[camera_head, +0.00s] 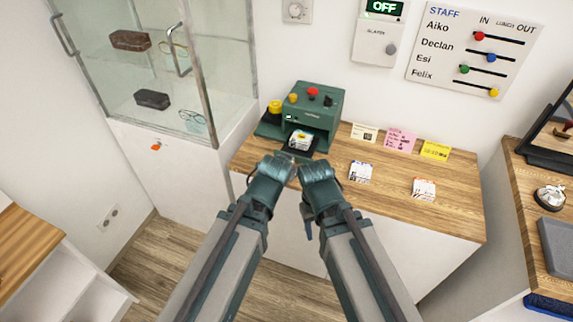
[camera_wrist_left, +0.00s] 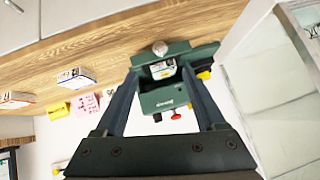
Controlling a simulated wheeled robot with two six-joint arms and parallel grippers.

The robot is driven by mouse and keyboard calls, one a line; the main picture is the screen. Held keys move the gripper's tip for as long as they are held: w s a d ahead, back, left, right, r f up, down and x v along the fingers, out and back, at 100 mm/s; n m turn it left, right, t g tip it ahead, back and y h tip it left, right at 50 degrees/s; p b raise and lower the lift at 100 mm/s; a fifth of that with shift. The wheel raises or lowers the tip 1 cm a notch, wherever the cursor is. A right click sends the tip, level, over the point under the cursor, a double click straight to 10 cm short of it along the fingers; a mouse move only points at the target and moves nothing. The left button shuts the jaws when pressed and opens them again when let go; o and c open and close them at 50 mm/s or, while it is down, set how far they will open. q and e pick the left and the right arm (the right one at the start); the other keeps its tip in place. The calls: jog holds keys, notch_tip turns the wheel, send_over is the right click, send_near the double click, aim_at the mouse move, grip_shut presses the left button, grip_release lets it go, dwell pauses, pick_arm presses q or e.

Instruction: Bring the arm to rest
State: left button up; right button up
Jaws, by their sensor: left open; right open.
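The task names no object, only the arms. In the head view my two arms reach up from the bottom edge, side by side. My left gripper (camera_head: 279,166) and my right gripper (camera_head: 318,170) are close together at the front edge of the wooden counter, just before a green machine (camera_head: 318,100). Their fingertips are hard to make out there. In the left wrist view my left gripper (camera_wrist_left: 160,72) has its two dark fingers spread, with nothing held between them. The green machine (camera_wrist_left: 165,100) shows beyond and between these fingers. A white printed packet (camera_head: 300,140) sits in the machine's front opening.
The wooden counter (camera_head: 390,205) bears two small packs (camera_head: 360,172) (camera_head: 424,189) and several note cards (camera_head: 400,140). A glass cabinet (camera_head: 165,60) stands at the left. A staff board (camera_head: 475,48) and an OFF display (camera_head: 384,8) are on the wall. Open floor (camera_head: 165,265) shows lower left.

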pick_arm(q)
jog(key=shift+w, duration=0.1)
dwell(0.3)
jog(key=s+a+f+g+y+p, duration=0.1)
jog(key=s+g, duration=0.3)
jog(key=s, duration=0.4)
jog(key=s+a+f+g+y, duration=0.1)
jog(key=s+f+g, duration=0.2)
jog(key=s, duration=0.6)
jog(key=g, duration=0.2)
jog(key=shift+f+n+g+p, duration=0.3)
jog(key=shift+f+n+p, duration=0.1)
jog(key=shift+a, duration=0.1)
dwell(0.8)
